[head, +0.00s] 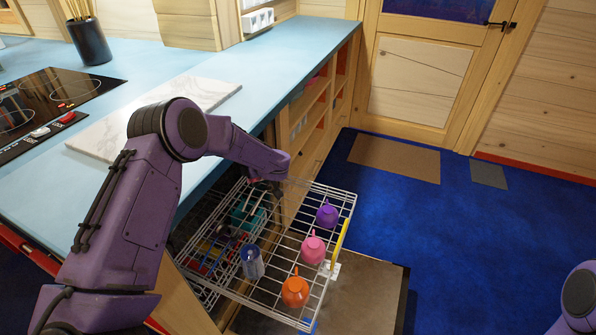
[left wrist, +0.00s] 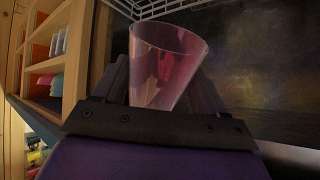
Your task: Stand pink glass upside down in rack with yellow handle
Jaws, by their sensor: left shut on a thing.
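A clear pink glass (left wrist: 165,62) stands out between the fingers of my left gripper (left wrist: 160,92) in the left wrist view. The gripper is shut on it, with the wide end away from the palm. In the head view my forearm hides most of the gripper and glass, at the back left corner of the wire rack (head: 352,200). The rack is pulled out and has a yellow handle (head: 340,243) on its right side. A purple cup (head: 327,215), a pink cup (head: 313,250), an orange cup (head: 295,291) and a bluish clear glass (head: 252,262) stand in it. My right gripper is out of view.
A lower rack (head: 205,255) with colored items lies below. An open brown door panel (head: 375,290) extends under the racks. The blue counter (head: 190,65) carries a marble board (head: 205,92), a cooktop (head: 50,95) and a dark vase (head: 90,42).

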